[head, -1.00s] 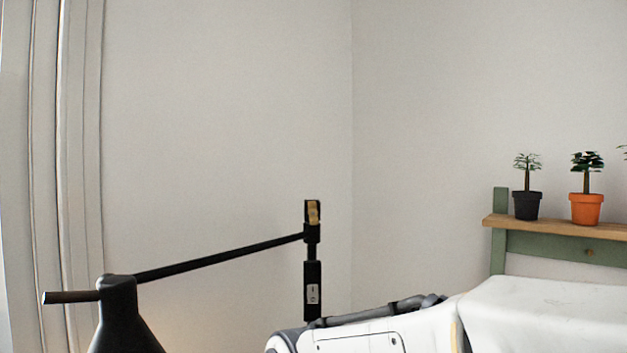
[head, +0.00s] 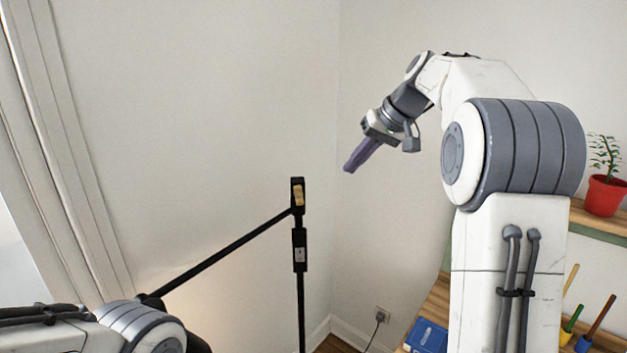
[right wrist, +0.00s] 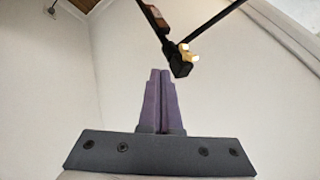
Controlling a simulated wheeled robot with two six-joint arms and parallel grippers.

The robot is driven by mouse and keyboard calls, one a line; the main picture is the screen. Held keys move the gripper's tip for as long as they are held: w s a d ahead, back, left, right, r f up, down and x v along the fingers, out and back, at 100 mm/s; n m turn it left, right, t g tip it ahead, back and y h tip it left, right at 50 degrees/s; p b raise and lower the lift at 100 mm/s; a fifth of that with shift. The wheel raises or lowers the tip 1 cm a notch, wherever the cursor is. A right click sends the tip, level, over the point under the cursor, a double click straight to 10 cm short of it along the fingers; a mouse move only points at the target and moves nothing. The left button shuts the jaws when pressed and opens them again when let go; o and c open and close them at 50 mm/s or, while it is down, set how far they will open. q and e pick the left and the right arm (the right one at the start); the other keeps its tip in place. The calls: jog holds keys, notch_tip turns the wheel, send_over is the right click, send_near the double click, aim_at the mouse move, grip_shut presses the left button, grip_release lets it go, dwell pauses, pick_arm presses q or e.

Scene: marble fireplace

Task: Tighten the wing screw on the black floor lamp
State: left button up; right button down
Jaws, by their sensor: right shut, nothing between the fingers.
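The black floor lamp (head: 301,310) stands in the middle of the head view, with a slanting arm running down to the left. A brass-coloured wing screw (head: 298,195) sits at the joint on top of its pole; it also shows in the right wrist view (right wrist: 186,54), beyond my fingertips and slightly to the right. My right gripper (head: 350,167) is shut and empty, right of the joint and a little higher in the picture, apart from it. Its purple fingers (right wrist: 158,98) are together in the right wrist view. My left gripper is not in view; the lamp's shade is mostly hidden by my left arm.
A shelf with a red-potted plant (head: 605,195) is at the right, partly behind my right arm. A blue box (head: 427,337) and coloured tools lie lower right. A wall socket with a cord (head: 381,315) is low on the wall. The space around the pole's top is clear.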

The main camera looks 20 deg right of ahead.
aim_at(299, 195)
jog(key=w+a+f+p, duration=0.4)
jog(key=a+f, duration=0.3)
jog(key=f, duration=0.1)
jog(key=shift+w+a+f, duration=0.15)
jog(key=shift+w+a, duration=0.1)
jog(key=shift+w, duration=0.15)
jog(key=shift+a+f+b, duration=0.3)
jog(key=shift+b, duration=0.6)
jog(key=shift+a+r, duration=0.1)
